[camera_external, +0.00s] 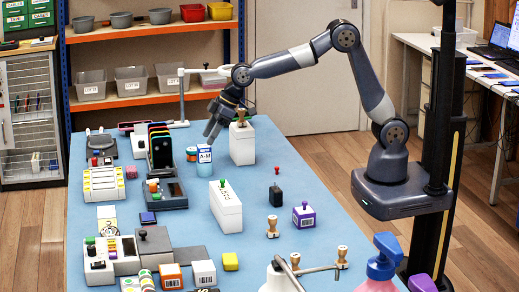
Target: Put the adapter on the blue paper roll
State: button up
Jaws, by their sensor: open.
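A small light-blue cylinder (204,171), which looks like the blue paper roll, stands upright on the blue table. A white and blue piece with dark lettering (204,153) shows at its top; I cannot tell whether this is a separate object or a label. My gripper (211,129) is open and points down just above it, with a small gap. A small black block (276,196) with a narrower top stands apart at the right on the table and may be the adapter; it is too small to be sure.
A tall white box (242,142) with a stamp on top stands close right of my gripper. Another white box (226,207) stands in front. Phones in a rack (160,147) are at the left.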

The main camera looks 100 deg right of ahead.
jog(key=v, duration=0.5)
jog(key=shift+s+r, duration=0.1)
jog(key=shift+r, duration=0.05)
